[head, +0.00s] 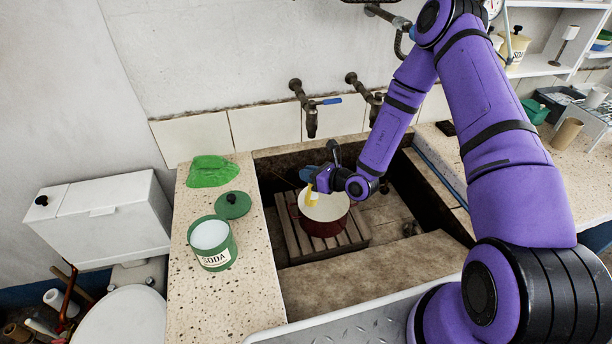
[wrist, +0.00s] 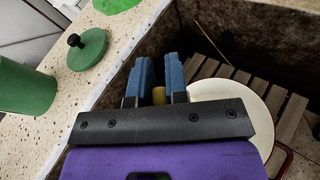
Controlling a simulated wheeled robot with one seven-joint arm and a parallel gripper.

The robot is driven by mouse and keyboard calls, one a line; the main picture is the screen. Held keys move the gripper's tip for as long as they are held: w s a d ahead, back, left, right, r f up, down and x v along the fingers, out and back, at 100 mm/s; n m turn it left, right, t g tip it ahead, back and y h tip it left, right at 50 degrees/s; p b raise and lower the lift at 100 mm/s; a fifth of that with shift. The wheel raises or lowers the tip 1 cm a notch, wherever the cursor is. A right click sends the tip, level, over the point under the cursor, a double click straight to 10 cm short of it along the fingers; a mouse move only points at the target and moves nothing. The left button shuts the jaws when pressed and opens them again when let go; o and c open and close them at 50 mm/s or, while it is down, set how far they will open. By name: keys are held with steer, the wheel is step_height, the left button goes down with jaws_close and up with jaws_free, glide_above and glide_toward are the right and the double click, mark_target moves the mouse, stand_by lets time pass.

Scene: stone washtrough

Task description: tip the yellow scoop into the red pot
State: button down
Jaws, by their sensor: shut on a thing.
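My gripper (head: 316,178) is over the trough, at the back left of the red pot. It is shut on the yellow scoop (head: 311,197), which hangs down in front of the pot's pale inside in the head view. In the wrist view only a small part of the scoop (wrist: 159,95) shows between the blue fingers (wrist: 158,76). The scoop's contents, if any, cannot be seen. The red pot (head: 325,228) stands upright on a slatted wooden rack. Its cream inside (wrist: 235,95) lies right of the fingers in the wrist view, partly hidden by my gripper.
The rack (head: 293,244) sits inside the stone trough (head: 400,250). On the speckled left counter are an open green SODA tin (head: 214,258), its green lid (head: 233,204) and a green cloth (head: 210,171). Taps (head: 311,118) stick out from the back wall.

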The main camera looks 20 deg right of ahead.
steer(key=shift+d, duration=0.15)
steer(key=shift+w+d+r+m+y, duration=0.15)
steer(key=shift+d+m+y, duration=0.2)
steer(key=shift+d, duration=0.2)
steer(key=shift+w+d+m+y, duration=0.15)
steer(key=shift+d+m+y, duration=0.15)
steer(key=shift+d, duration=0.2)
steer(key=shift+d, duration=0.15)
stand_by(0.3)
steer(key=shift+w+d+m+t+y, duration=0.25)
steer(key=shift+d+m+t+y, duration=0.25)
steer(key=shift+d+m, duration=0.45)
steer(key=shift+d, duration=0.1)
steer(key=shift+d, duration=0.15)
steer(key=shift+w+d+f+m+t+y, duration=0.15)
steer(key=shift+d+f+m, duration=0.15)
steer(key=shift+d, duration=0.25)
steer(key=shift+w+d+f+m+t+y, duration=0.1)
steer(key=shift+d+f+m+t, duration=0.05)
steer(key=shift+d+m, duration=0.3)
